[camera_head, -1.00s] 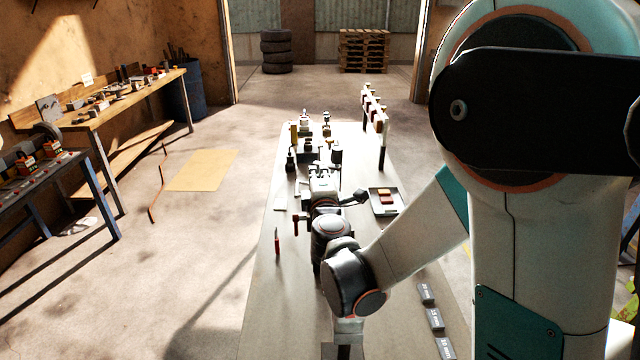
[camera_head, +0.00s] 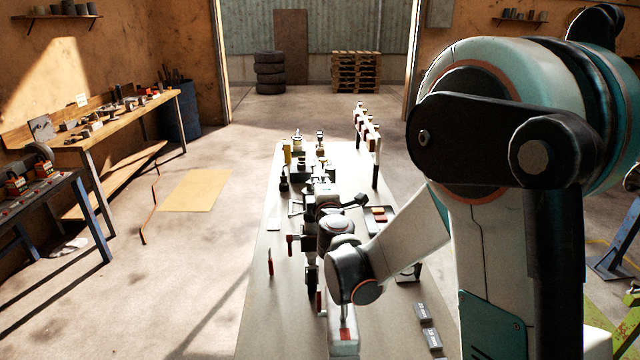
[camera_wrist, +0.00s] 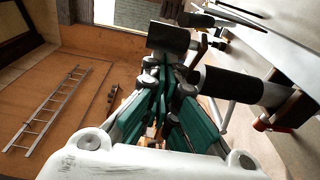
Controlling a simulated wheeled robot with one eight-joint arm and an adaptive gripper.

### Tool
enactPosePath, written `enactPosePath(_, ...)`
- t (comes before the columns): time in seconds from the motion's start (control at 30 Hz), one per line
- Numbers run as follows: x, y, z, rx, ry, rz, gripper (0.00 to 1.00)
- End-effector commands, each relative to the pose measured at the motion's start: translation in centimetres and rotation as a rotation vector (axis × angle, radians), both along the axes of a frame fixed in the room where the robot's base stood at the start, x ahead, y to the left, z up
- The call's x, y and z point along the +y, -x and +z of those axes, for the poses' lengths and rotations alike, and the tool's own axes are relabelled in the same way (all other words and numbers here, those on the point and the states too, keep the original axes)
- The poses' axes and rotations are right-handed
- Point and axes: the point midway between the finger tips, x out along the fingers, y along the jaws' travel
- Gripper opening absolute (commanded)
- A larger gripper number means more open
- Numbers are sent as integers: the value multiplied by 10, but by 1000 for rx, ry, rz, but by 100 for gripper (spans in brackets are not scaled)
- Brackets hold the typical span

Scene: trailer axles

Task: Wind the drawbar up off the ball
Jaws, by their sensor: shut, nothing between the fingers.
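My gripper (camera_wrist: 172,66) has teal fingers and is shut with nothing between them in the wrist view. Two black cylinders lie near its fingertips, one just ahead (camera_wrist: 168,38) and one to the right (camera_wrist: 232,84); I cannot tell whether they touch the fingers or which parts they are. In the head view my wrist hangs over the long grey bench, among dark and metal fittings (camera_head: 325,190). A red handle (camera_head: 291,245) shows just left of my wrist. The ball and drawbar coupling cannot be made out clearly.
The bench (camera_head: 262,315) has a red-tipped tool (camera_head: 270,262) on its left and dark blocks (camera_head: 423,311) on its right. Open floor (camera_head: 200,240) lies left of the bench.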

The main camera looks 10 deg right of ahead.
Motion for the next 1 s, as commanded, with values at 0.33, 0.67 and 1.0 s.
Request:
enactPosePath(0.33, -4, -4, 3, -13, -1, 91, 0)
enactPosePath(0.67, -8, -5, 3, -14, -2, 161, 0)
enactPosePath(1.0, -17, -4, -1, 0, -4, 269, 0)
